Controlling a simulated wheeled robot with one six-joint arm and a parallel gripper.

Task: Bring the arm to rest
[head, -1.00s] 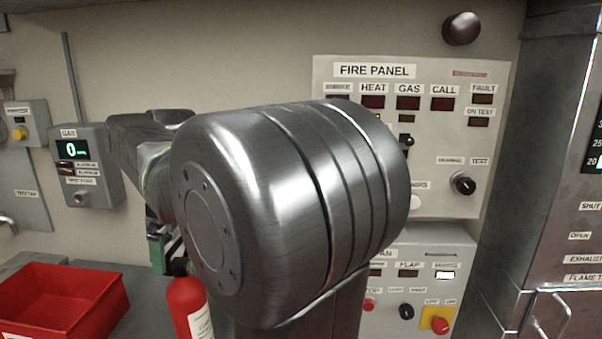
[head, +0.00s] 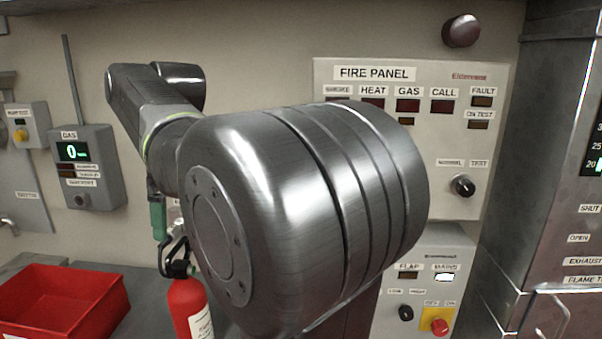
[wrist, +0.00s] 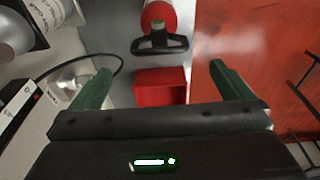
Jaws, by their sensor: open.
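My gripper (wrist: 160,68) shows in the wrist view with its two green fingers wide apart and nothing between them. In the head view my arm's large grey joint fills the middle and hides most of the gripper; a green part of it shows just above the fire extinguisher (head: 188,305). In the wrist view the extinguisher (wrist: 158,14) and its black handle lie beyond the fingers, apart from them as far as I can tell.
A red bin (head: 118,300) stands on the counter at lower left, and a red box shape (wrist: 160,86) shows between the fingers' line in the wrist view. The gas meter (head: 92,190) and fire panel (head: 430,205) are on the wall behind my arm. A steel cabinet (head: 545,120) stands at right.

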